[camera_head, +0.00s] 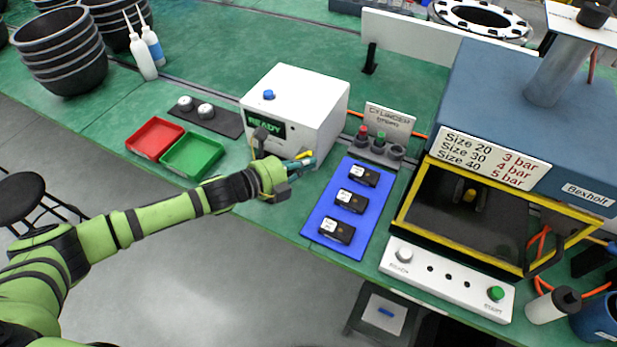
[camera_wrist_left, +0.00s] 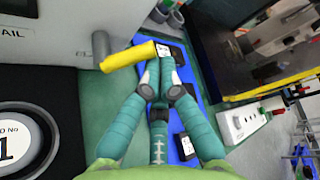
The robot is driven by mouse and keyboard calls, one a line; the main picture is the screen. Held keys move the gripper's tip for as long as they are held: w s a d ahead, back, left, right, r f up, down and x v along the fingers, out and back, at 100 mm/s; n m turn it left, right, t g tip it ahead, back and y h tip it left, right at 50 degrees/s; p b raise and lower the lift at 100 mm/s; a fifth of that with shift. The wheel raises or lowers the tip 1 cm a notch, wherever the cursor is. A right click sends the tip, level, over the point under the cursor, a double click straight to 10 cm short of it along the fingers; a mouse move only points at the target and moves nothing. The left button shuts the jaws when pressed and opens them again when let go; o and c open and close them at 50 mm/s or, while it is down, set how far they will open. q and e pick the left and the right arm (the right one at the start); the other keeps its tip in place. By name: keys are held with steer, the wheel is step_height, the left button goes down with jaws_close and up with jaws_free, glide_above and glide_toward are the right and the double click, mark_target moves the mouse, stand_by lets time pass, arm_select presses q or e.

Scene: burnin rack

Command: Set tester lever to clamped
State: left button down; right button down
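The tester (camera_head: 305,105) is a white box with a green READY display, standing left of the middle in the head view. Its yellow lever (camera_wrist_left: 128,57) runs from a grey pivot on the tester's side toward my fingertips in the left wrist view. A bit of the lever also shows in the head view (camera_head: 304,155). My left gripper (camera_wrist_left: 157,68) has its teal fingers drawn together, with the tips right beside the lever's free end. Whether they touch it I cannot tell. I see nothing held between them. My right gripper is not in view.
A blue mat (camera_head: 323,205) with black-and-white units lies right of the gripper. Red (camera_head: 155,138) and green (camera_head: 192,155) trays lie to the left. A dark pad with round white parts (camera_head: 205,111) is behind them. The yellow-framed machine (camera_head: 412,192) stands at right.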

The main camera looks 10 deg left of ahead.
arm_select(q)
steer(key=shift+w+a+r+n+t+h+b, duration=0.15)
steer(key=shift+a+r+n+h+b, duration=0.1)
steer(key=shift+n+h+b, duration=0.25)
steer(key=shift+w+a+r+n+t+h+b, duration=0.1)
steer(key=shift+a+r+n+t+h+b, duration=0.15)
steer(key=shift+n+b, duration=0.35)
steer(key=shift+w+a+r+n+t+h+b, duration=0.15)
steer(key=shift+a+n+h+b, duration=0.2)
steer(key=shift+n+b, duration=0.4)
steer(key=shift+s+a+r+n+t+h+b, duration=0.15)
steer(key=shift+n+h+b, duration=0.25)
steer(key=shift+n+b, duration=0.35)
stand_by(2.5)
steer(key=shift+w+a, duration=0.1)
